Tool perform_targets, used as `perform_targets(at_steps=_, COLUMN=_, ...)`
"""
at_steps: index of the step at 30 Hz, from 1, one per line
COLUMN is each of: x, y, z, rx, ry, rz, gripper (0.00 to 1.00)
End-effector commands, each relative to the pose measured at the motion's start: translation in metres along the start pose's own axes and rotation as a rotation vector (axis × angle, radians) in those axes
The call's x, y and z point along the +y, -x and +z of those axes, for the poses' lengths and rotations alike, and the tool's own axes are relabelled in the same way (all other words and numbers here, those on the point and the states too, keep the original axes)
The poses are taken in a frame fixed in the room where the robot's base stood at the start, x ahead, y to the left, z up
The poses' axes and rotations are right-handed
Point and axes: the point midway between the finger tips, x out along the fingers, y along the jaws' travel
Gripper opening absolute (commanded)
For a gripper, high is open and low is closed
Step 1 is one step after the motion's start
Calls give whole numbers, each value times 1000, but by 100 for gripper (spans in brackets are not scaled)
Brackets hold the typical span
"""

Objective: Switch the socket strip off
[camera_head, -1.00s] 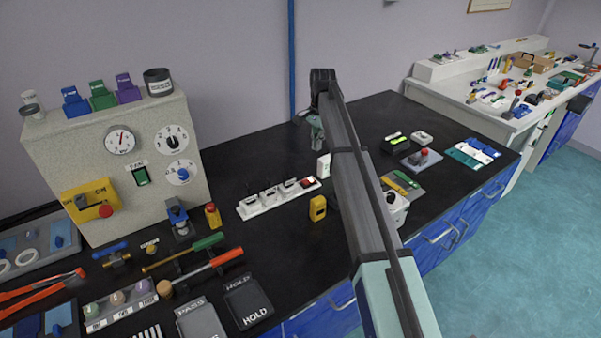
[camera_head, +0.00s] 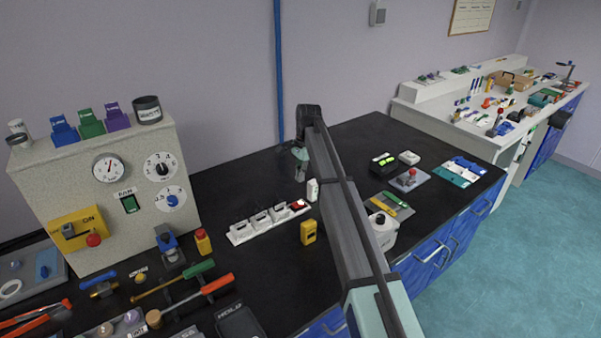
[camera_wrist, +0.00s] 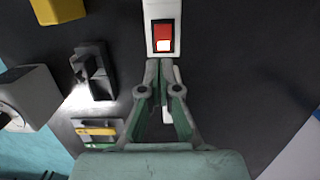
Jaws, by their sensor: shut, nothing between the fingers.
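The white socket strip (camera_head: 254,229) lies on the black bench in the head view, with several plugs in it. Its red rocker switch (camera_head: 299,205) is at the right end. In the wrist view the strip's end (camera_wrist: 152,8) is at the top middle, and the switch (camera_wrist: 164,31) shows a bright, lit lower part. My gripper (camera_head: 300,172) is shut and empty, above the bench behind the strip's switch end. In the wrist view my gripper's fingertips (camera_wrist: 166,66) appear just below the switch. I cannot tell how high they are above it.
A yellow device (camera_head: 308,232) stands in front of the strip's right end. A white upright item (camera_head: 312,190) is close to the switch end. A grey instrument box (camera_head: 135,205) stands at the left. The bench behind the strip is clear.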

Motion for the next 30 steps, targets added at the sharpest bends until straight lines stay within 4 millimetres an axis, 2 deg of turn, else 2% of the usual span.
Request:
perform_targets(at_steps=9, x=1, y=-61, z=1, rx=-1, ry=1, rz=3, gripper=0)
perform_targets(at_steps=15, x=0, y=-89, z=1, rx=0, ry=1, rz=1, gripper=0)
perform_targets(at_steps=21, x=0, y=-104, z=0, rx=0, ry=1, rz=1, gripper=0)
perform_targets(at_steps=30, x=0, y=-107, z=0, rx=0, ry=1, rz=0, gripper=0)
